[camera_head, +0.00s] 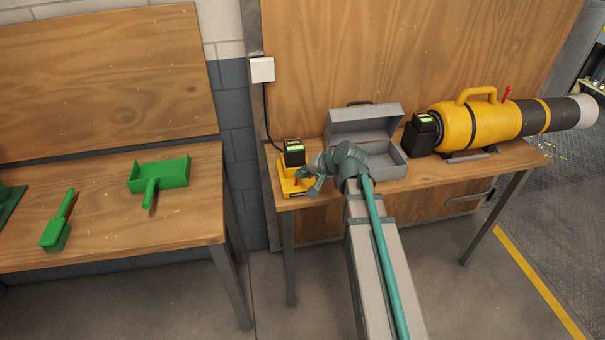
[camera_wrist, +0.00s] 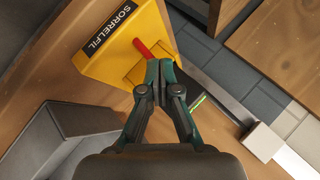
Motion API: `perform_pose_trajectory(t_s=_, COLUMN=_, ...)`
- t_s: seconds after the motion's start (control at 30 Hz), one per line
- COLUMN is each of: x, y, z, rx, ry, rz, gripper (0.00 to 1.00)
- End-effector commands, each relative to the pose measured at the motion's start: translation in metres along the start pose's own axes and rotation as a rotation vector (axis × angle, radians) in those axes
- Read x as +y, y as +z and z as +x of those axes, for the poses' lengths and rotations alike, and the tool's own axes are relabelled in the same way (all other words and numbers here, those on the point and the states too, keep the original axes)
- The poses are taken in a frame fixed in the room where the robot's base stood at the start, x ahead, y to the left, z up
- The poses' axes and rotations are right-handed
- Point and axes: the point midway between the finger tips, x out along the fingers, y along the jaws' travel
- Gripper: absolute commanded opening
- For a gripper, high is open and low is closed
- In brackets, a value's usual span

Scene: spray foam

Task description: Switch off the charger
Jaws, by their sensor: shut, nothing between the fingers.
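The yellow charger (camera_head: 292,185) sits at the left end of the right-hand table, with a black battery (camera_head: 294,153) standing in it. In the wrist view the charger (camera_wrist: 118,52) shows a SORRELFIL label and a red lever (camera_wrist: 141,47). My gripper (camera_head: 310,175) is at the charger's front right. In the wrist view my gripper (camera_wrist: 159,64) is shut, with its tips right beside the red lever. I cannot tell whether they touch it. The fingers hide part of the charger and most of the battery.
An open grey toolbox (camera_head: 384,160) stands right of the charger, close to my arm. A yellow spray machine (camera_head: 480,123) lies farther right. Green tools (camera_head: 160,174) lie on the left table.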

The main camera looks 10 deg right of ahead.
Motion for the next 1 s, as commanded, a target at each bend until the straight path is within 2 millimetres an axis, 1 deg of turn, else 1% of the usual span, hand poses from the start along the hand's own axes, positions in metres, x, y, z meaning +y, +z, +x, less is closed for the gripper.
perform_pose_trajectory(t_s=0.27, x=-0.001, y=-0.001, z=-0.001, rx=0.0, ry=0.0, rz=0.0, gripper=0.0)
perform_pose_trajectory(t_s=0.63, x=-0.01, y=-0.005, z=-0.011, rx=0.0, ry=0.0, rz=0.0, gripper=0.0)
perform_pose_trajectory(t_s=1.0, x=-0.011, y=-0.005, z=-0.011, rx=0.0, ry=0.0, rz=0.0, gripper=0.0)
